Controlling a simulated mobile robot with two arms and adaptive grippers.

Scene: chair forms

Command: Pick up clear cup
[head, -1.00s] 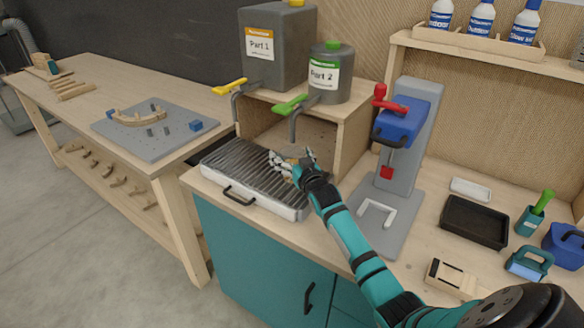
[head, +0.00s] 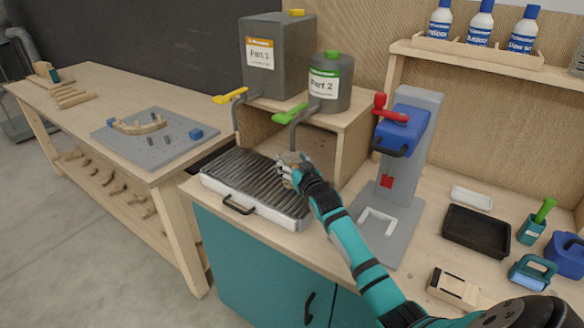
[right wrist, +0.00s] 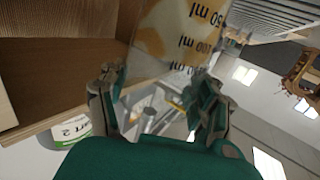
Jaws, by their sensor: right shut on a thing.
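The clear cup (right wrist: 180,40) fills the top middle of the right wrist view, with dark millilitre marks that read upside down and an amber tint on its wall. My right gripper (right wrist: 165,105) has its two fingers on either side of the cup and is shut on it. In the head view the gripper (head: 287,172) is over the back right of the grated tray, below the Part 2 spout. The cup (head: 292,157) shows there only as a small pale shape, partly hidden by the fingers. My left gripper is not in view.
The grated tray (head: 232,204) lies under the cup. The Part 1 tank (head: 275,65) and Part 2 tank (head: 330,85) stand on a wooden shelf behind, their spouts close to my gripper. A blue and grey press (head: 405,135) stands right of my arm.

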